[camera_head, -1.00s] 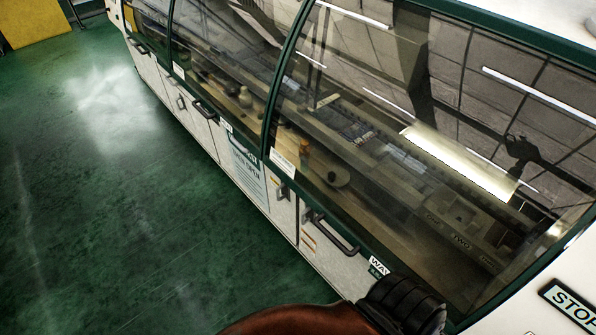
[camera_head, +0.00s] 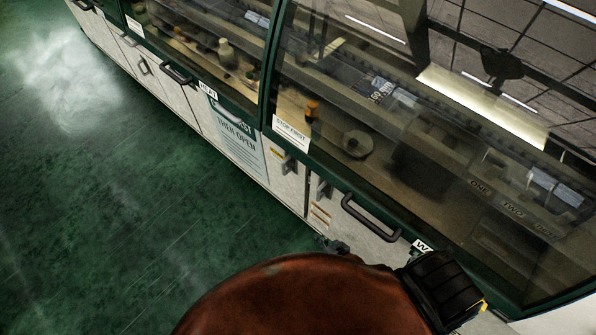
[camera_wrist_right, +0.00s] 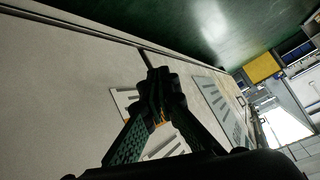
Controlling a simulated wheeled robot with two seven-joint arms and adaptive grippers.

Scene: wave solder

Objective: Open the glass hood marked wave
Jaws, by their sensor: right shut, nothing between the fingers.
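The glass hood (camera_head: 440,130) at the right of the head view is a dark-green-framed curved pane and looks closed. Its dark bar handle (camera_head: 370,218) is at the lower edge. A white label (camera_head: 422,246) beside the handle shows "W"; my right arm hides the rest. My right gripper's tip (camera_head: 336,245) shows small past my brown arm, below and left of the handle and apart from it. In the wrist view the right gripper (camera_wrist_right: 160,92) has its fingers together, empty, before a pale cabinet panel (camera_wrist_right: 60,75). My left gripper is not in view.
A neighbouring hood (camera_head: 200,50) with its own handle (camera_head: 175,73) lies to the left. A "STOP FIRST" label (camera_head: 291,132) is on the glass. Latches (camera_head: 290,163) and a "THEN OPEN" sign (camera_head: 235,135) are on the cabinet front. The green floor (camera_head: 90,220) is clear.

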